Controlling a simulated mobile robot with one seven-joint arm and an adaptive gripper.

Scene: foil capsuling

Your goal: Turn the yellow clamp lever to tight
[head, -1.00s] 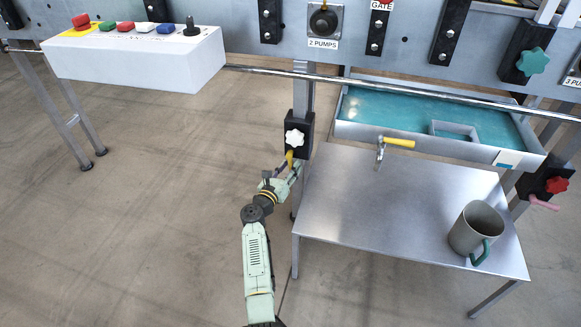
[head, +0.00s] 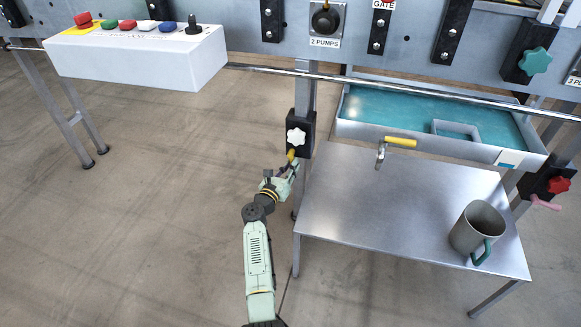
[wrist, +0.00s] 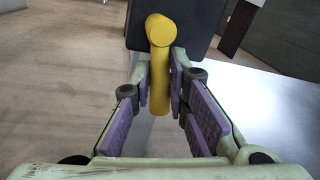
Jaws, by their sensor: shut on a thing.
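The yellow clamp lever (wrist: 159,85) sticks out from a black clamp block (wrist: 172,30) and hangs down between the purple finger pads in the wrist view. In the head view the lever (head: 291,155) is small and partly hidden by my gripper, just under the white star knob (head: 296,137) on the black block (head: 301,124). My gripper (wrist: 160,83) is shut on the lever, with a pad on each side of it. It also shows in the head view (head: 284,172), below the block at the table's left edge.
A metal table (head: 390,200) stands right of my gripper, with a grey mug (head: 477,228) on it. A tap with a yellow handle (head: 400,142) sits under the teal tank (head: 420,110). A chrome rail (head: 400,87) crosses above.

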